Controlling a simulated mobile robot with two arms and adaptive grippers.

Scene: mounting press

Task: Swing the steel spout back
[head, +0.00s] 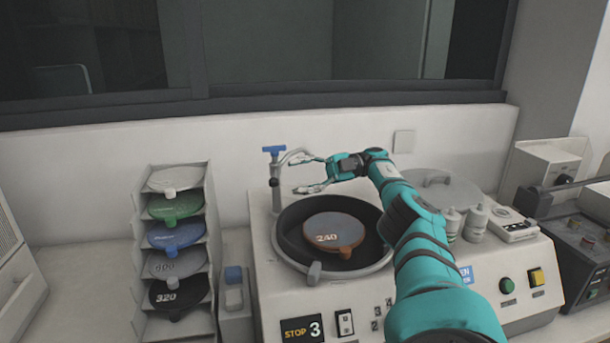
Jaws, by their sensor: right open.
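The steel spout (291,155) curves out to the right from the top of a steel post (275,190) at the back left of the grey machine. A blue lever (273,149) sits on top of the post. My right gripper (297,175) reaches in from the right, its fingers open and pointing left toward the post. The upper finger overlaps the spout's end in the head view; I cannot tell if they touch. Nothing shows held between the fingers. The round black bowl (289,236) lies below, with a brown disc marked 240 (335,231) in it. My left gripper is not in view.
A rack (141,240) of coloured discs stands left of the machine. A round grey lid (442,190), white bottles (475,219) and a small device (511,226) sit on the machine's right. The wall is close behind the post.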

